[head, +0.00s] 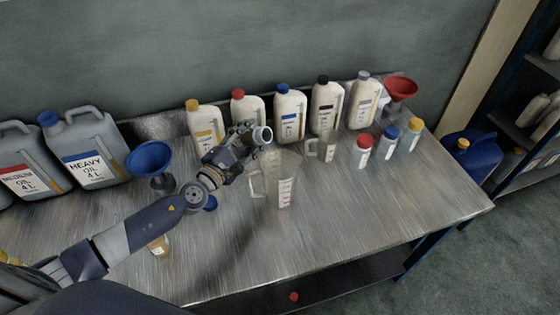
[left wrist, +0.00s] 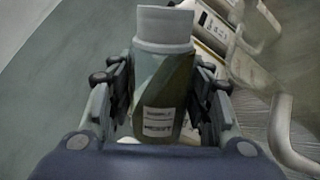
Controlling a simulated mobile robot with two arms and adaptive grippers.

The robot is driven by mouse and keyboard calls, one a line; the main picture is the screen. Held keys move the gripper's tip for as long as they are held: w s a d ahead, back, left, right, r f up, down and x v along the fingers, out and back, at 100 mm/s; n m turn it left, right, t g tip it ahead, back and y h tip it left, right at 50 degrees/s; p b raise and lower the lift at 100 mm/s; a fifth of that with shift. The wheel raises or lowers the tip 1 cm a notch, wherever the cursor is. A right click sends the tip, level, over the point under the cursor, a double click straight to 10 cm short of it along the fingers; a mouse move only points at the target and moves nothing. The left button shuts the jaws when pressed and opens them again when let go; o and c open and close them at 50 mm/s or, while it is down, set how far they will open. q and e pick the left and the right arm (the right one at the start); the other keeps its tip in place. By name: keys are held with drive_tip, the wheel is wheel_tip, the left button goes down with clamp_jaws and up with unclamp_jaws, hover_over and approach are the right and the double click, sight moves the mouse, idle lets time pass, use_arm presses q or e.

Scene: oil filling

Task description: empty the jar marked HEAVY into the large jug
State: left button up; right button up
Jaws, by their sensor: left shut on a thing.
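My left gripper (head: 245,143) is shut on a small jar (left wrist: 162,90), held in the air above the table. The jar has no lid; its pale open mouth (head: 263,135) points to the right in the head view, so it is tilted. Its label is upside down and blurred in the left wrist view, and I cannot read it surely. The large clear jug (head: 285,185) stands upright on the table, just below and right of the jar's mouth, its handle on the left. I see no stream of oil. My right gripper is out of view.
A smaller clear jug (head: 327,148) and several capped jars (head: 362,152) stand to the right. Bottles line the wall. A blue funnel (head: 150,158) is at left, a red funnel (head: 400,88) at right. A blue cap (head: 210,203) lies by my arm. The front right tabletop is clear.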

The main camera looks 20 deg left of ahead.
use_arm(q)
drive_tip(key=shift+r+m, duration=0.25)
drive_tip(key=shift+m, duration=0.05)
drive_tip(key=shift+f, duration=0.1)
drive_tip(key=shift+w+a+m, duration=0.1)
drive_tip(key=shift+m, duration=0.2)
idle(0.3)
drive_tip(key=shift+f+m, duration=0.15)
drive_tip(key=shift+m, duration=0.35)
drive_tip(key=shift+p, duration=0.45)
drive_tip(key=shift+s+d+r+m+p, duration=0.25)
drive_tip(key=shift+d+r+m+p, duration=0.35)
drive_tip(key=shift+m+p, duration=0.4)
drive_tip(key=shift+d+f+m+p, duration=0.2)
drive_tip(key=shift+f+m+p, duration=0.2)
drive_tip(key=shift+m, duration=0.4)
idle(0.4)
drive_tip(key=shift+d+r+m+p, duration=0.2)
drive_tip(key=shift+r+m+p, duration=0.35)
drive_tip(key=shift+m+p, duration=0.45)
idle(0.3)
